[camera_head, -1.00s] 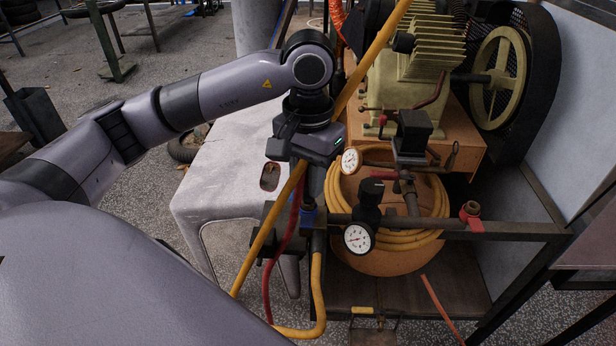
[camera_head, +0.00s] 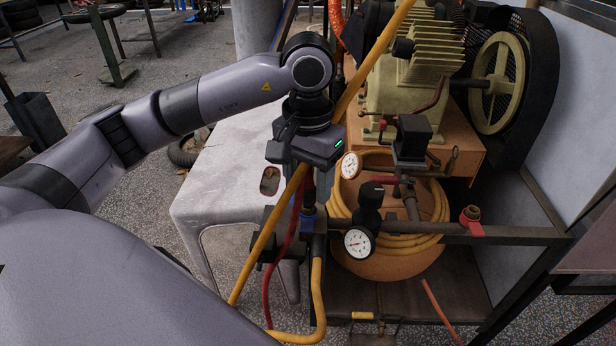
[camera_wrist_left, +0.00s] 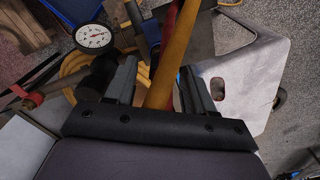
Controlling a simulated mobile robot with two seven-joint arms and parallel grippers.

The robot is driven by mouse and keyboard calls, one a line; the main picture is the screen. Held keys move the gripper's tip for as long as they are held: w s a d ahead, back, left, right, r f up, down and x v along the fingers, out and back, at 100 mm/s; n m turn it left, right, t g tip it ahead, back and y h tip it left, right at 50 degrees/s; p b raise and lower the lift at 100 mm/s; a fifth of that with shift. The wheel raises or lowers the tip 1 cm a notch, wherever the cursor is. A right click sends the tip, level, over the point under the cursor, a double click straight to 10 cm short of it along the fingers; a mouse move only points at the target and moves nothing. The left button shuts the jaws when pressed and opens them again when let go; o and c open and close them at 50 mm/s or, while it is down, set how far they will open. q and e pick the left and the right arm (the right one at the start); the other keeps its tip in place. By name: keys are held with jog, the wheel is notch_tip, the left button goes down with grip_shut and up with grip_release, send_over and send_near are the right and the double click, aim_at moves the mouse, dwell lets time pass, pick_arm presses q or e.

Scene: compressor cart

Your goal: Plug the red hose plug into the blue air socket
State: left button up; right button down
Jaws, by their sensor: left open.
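My left gripper (camera_head: 308,172) points down beside the pipework at the cart's left end. In the left wrist view its two fingers (camera_wrist_left: 160,72) are apart. A yellow hose (camera_wrist_left: 165,65) runs through the space between them in that view; I cannot tell whether it lies between or beyond them. The red hose (camera_head: 284,240) rises from the floor to just below the gripper; its plug end is hidden by the gripper and cannot be made out. The blue air socket (camera_head: 308,222) is on the pipework just below the gripper. My right gripper is not in view.
The yellow hose (camera_head: 262,243) crosses diagonally by the gripper. Pressure gauges (camera_head: 358,243) and a black regulator (camera_head: 369,205) stand close to the right. A coiled yellow hose (camera_head: 427,230) surrounds a tank behind. A white table (camera_head: 215,185) stands to the left.

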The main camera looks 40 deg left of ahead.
pick_arm(q)
notch_tip(320, 180, up, 7)
jog(key=shift+r+p, duration=0.2)
jog(key=shift+p, duration=0.25)
